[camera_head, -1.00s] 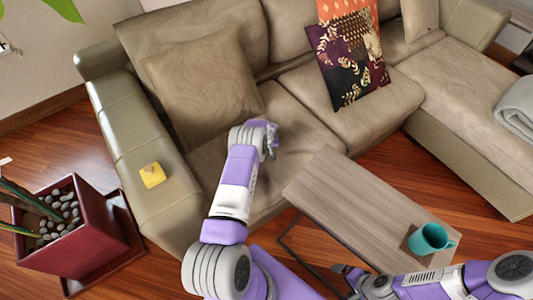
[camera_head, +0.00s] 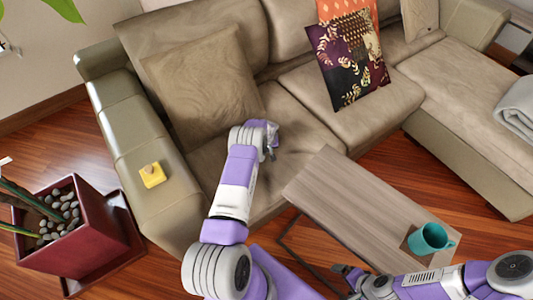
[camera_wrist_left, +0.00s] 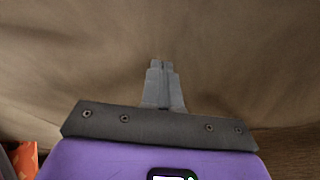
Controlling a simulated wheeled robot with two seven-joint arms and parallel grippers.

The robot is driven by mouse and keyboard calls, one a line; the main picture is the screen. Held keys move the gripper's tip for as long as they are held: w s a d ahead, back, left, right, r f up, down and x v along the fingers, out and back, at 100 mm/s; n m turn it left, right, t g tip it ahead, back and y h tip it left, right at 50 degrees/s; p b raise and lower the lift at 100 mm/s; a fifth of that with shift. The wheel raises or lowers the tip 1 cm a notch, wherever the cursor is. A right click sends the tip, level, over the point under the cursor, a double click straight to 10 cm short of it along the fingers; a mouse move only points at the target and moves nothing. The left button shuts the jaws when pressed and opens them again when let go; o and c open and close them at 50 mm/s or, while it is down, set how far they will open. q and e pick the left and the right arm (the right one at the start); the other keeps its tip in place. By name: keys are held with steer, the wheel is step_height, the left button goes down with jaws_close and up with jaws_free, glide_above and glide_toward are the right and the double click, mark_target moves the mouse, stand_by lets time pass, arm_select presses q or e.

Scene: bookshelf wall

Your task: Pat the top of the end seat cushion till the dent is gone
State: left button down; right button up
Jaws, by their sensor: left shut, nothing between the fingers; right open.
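The end seat cushion (camera_head: 310,128) is brown fabric, between the left armrest and the middle seat. My left gripper (camera_head: 272,151) is over this cushion, its fingers pointing down near the surface. In the left wrist view my left gripper (camera_wrist_left: 163,64) is shut and empty, with brown fabric (camera_wrist_left: 75,60) filling the area beyond the fingertips. I cannot tell whether the tips touch it. Faint shading shows beside the gripper, but the dent is not clear. My right gripper (camera_head: 347,273) is open and empty by the coffee table's front edge.
A brown throw pillow (camera_head: 200,85) leans behind the left gripper. A patterned pillow (camera_head: 350,65) stands on the middle seat. The armrest (camera_head: 135,135) holds a yellow item (camera_head: 152,176). The coffee table (camera_head: 350,205) carries a teal mug (camera_head: 428,240). A red planter (camera_head: 85,235) stands left.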

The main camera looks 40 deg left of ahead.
stand_by(0.5)
arm_select(q)
steer(key=shift+r, duration=0.7)
steer(key=shift+f, duration=0.1)
